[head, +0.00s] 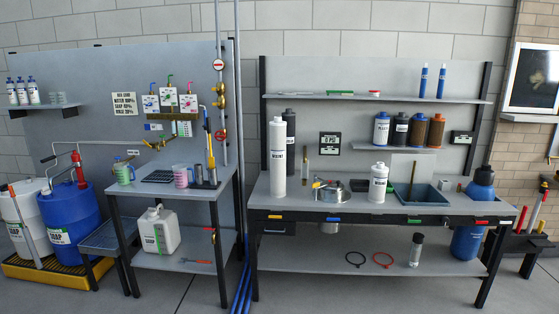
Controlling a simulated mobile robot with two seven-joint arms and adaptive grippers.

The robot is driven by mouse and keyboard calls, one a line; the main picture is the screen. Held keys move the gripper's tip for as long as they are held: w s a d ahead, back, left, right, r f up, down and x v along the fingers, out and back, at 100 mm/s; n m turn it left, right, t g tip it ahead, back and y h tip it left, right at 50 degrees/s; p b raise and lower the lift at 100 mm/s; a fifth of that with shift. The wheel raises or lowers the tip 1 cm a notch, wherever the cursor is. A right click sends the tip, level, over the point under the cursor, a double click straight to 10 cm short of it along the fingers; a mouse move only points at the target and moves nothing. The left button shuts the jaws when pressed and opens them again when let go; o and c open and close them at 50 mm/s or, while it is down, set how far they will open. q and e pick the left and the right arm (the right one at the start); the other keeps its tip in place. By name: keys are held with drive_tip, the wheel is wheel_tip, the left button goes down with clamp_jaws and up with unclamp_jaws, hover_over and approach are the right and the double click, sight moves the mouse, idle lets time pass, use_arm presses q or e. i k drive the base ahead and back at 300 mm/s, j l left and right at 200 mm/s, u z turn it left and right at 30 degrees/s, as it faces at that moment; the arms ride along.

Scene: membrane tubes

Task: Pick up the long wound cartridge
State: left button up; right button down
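A tall white cylinder with dark lettering down its side (277,160), which looks like the long wound cartridge, stands upright at the left end of the right-hand workbench (350,207). The lettering is too small to read surely. A dark grey cylinder (290,132) of similar height stands close behind it to the right and is partly hidden by it. Neither of my grippers is in view, and nothing is seen touching the white cylinder.
A metal pot (331,190), a white jar (378,183) and a blue-grey basin (424,196) stand farther right on the bench. Shorter cartridges (419,130) line a small shelf above. Vertical pipes (220,90) rise left of the bench. Open floor (190,292) shows in front.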

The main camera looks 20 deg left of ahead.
sight(278, 128)
drive_tip(key=i+j, duration=0.2)
drive_tip(key=i, duration=0.3)
drive_tip(key=i+j, duration=0.25)
drive_tip(key=i, duration=0.25)
